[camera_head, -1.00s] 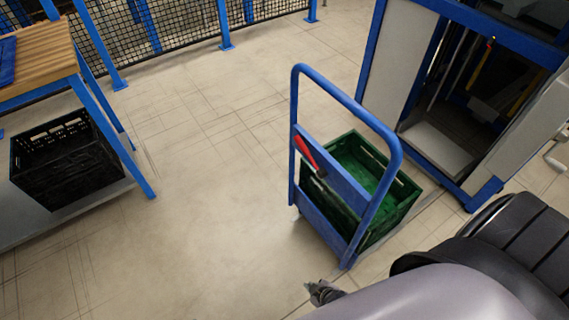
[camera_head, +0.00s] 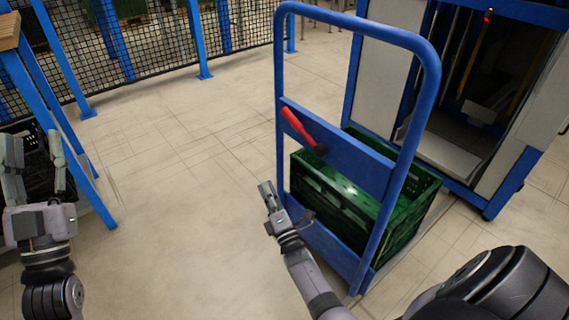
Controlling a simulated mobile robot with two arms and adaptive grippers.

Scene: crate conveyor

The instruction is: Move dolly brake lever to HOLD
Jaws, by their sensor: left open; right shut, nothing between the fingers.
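The dolly (camera_head: 427,75) is a blue tubular push frame with a crossbar, standing right of centre. The brake lever (camera_head: 298,127) has a red grip and a dark pivot on the crossbar; it slants up and to the left. No HOLD marking is readable. My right gripper (camera_head: 266,189) is shut and empty, in front of the frame's left post, below the lever and apart from it in the picture. My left gripper (camera_head: 34,150) is open and empty at the left edge, far from the dolly.
A green crate (camera_head: 410,222) sits on the dolly behind the frame. A blue-framed cabinet (camera_head: 385,75) stands behind it at the right. A table with a blue leg (camera_head: 62,140) and a dark crate are at the left. The floor between is clear.

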